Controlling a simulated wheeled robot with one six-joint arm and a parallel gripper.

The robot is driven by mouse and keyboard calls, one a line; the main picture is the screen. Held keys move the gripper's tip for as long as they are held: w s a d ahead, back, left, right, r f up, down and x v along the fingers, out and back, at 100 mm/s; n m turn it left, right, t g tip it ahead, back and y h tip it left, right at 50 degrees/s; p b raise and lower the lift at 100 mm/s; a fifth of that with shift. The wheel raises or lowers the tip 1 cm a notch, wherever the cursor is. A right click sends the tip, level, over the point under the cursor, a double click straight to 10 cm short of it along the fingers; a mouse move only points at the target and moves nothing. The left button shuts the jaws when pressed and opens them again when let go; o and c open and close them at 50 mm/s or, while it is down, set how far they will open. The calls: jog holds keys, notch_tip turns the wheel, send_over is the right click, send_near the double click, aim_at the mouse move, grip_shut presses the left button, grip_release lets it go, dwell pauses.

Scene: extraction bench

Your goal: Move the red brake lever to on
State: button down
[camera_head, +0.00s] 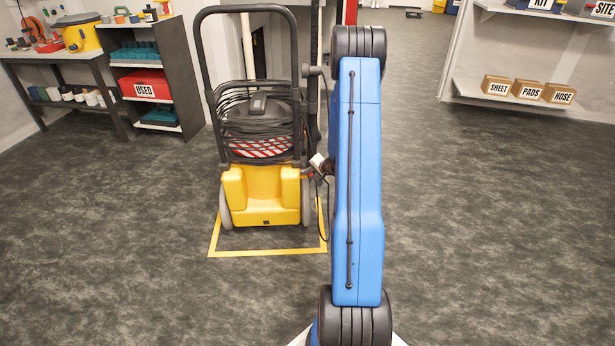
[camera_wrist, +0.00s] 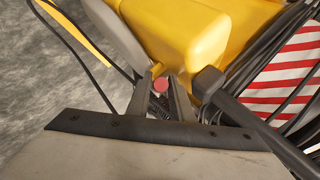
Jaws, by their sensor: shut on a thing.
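The red brake lever shows in the wrist view as a small round red end (camera_wrist: 160,85), low beside the yellow body of the machine. My gripper (camera_wrist: 160,82) has one finger on each side of it and is shut on it. The lever's shaft is mostly hidden between the fingers, so I cannot tell its setting. In the head view the machine (camera_head: 264,197) stands upright, with a yellow base and a black handle. My gripper end is at its right side, partly hidden behind my blue arm.
A yellow floor outline (camera_head: 262,254) surrounds the machine. Black cables (camera_head: 258,105) are coiled on it, and a dark bar (camera_wrist: 215,85) passes close to my right finger. A bench (camera_head: 60,54) and shelf unit (camera_head: 188,75) stand at left. The floor in front is clear.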

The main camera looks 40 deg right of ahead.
jog(key=shift+s+a+f, duration=0.1)
dwell(0.3)
jog(key=c, duration=1.6)
grip_release()
jog(key=shift+o, duration=0.2)
jog(key=shift+s+r, duration=0.25)
jog(key=shift+r, duration=0.15)
jog(key=v, duration=1.6)
jog(key=shift+s, duration=0.2)
